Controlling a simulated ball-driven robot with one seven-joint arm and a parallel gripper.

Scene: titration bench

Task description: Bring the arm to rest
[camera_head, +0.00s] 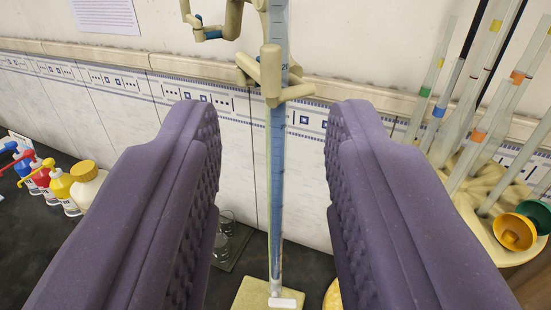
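My gripper (272,125) shows in the head camera view as two purple, studded fingers at left and right. They are wide apart with nothing held between them. Beyond the gap stands an upright burette (278,190) with blue liquid, held by a cream clamp (271,78). The clamp's stand reaches down to a pale yellow base (252,294). Neither finger appears to touch the burette. The lower part of the bench near the fingers is hidden behind them.
Wash bottles with coloured tops (62,188) stand on the dark bench at left. Glass beakers (226,228) stand behind the left finger. At right, several glass tubes with coloured bands (478,135) lean in a cream holder. A tiled wall (110,104) closes off the back.

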